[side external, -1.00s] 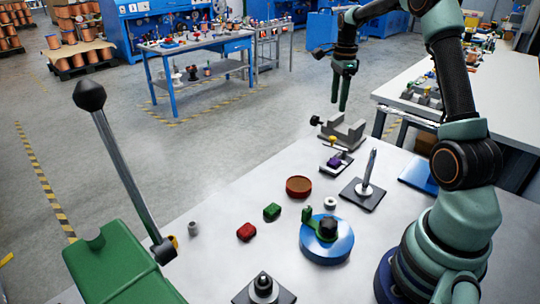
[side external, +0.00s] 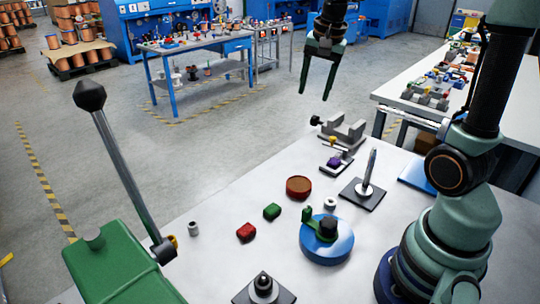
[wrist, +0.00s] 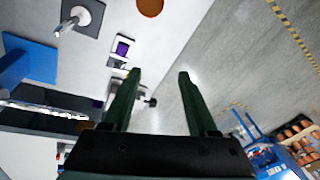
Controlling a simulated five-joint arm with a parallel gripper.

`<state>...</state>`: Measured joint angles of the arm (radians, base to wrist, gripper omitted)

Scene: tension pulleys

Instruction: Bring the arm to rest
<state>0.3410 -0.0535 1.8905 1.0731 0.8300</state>
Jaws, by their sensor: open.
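My gripper (side external: 315,96) hangs high above the far edge of the white work table (side external: 225,195) in the side external view. Its two dark green fingers are spread apart with nothing between them. In the wrist view the open fingers (wrist: 156,75) also show, with table and floor well below. My arm rises from its base at the right of the table. It touches nothing that I can see.
A green machine with a lever (side external: 120,265) stands front left. The air around the gripper is clear.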

